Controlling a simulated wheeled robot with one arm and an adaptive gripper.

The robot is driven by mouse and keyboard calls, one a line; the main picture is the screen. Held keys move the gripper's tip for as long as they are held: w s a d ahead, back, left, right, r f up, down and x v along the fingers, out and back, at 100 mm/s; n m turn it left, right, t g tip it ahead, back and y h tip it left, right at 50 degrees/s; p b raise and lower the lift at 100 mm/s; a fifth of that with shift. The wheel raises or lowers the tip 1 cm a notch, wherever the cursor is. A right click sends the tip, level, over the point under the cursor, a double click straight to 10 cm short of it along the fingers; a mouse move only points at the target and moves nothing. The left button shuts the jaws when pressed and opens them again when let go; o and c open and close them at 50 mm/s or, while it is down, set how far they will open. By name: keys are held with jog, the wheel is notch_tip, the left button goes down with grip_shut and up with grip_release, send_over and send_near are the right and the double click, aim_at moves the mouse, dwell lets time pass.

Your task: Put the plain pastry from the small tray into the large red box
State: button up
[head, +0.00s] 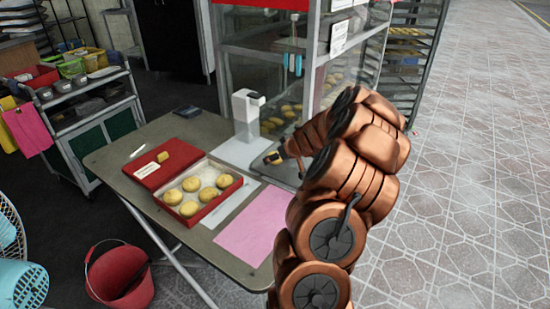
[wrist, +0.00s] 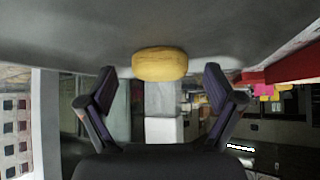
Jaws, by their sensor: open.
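A plain yellow pastry (wrist: 159,64) rests on a grey surface in the wrist view, centred ahead of my gripper. My gripper (wrist: 160,74) is open, with one finger on each side of the pastry and gaps between. In the head view, my gripper (head: 274,157) is low over the table's right side, by a small yellow pastry there; arm and fingers partly hide this spot, and the small tray is hard to make out. The large red box (head: 222,193) is open on the table, left of my gripper, with several round pastries inside.
A white device (head: 247,115) stands close behind my gripper. A glass cabinet (head: 270,70) is behind. A pink sheet (head: 253,222) lies in front; a red bucket (head: 122,280) is on the floor.

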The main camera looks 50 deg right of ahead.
jog(key=shift+w+f, duration=0.25)
jog(key=shift+w, duration=0.05)
jog(key=shift+c, duration=0.3)
jog(key=c, duration=1.2)
